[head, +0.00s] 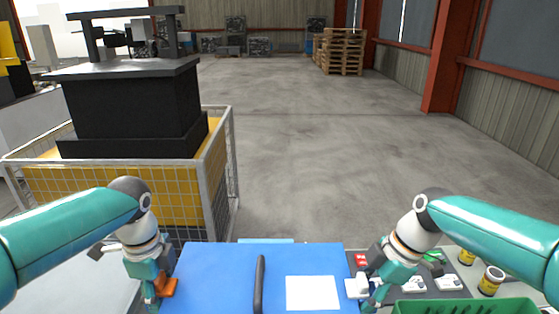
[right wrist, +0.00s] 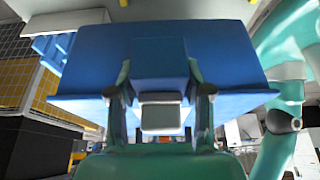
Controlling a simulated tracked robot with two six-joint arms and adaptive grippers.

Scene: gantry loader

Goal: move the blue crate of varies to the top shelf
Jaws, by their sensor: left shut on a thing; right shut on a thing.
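The blue crate (head: 210,275) is at the bottom middle of the head view, with a dark handle bar and a white label on its face. Its contents do not show. My left gripper (head: 163,290) is shut at its left edge, beside an orange piece. My right gripper (head: 366,286) is shut at its right edge. In the right wrist view the blue crate (right wrist: 110,55) fills the upper middle, with the right gripper's fingers (right wrist: 161,98) on either side of a blue part of it. The crate's underside contact and the shelf cannot be made out.
A wire-mesh fence (head: 228,165) surrounds a black machine (head: 130,105) at left. Wooden pallets (head: 342,52) stand far back. The floor ahead is open.

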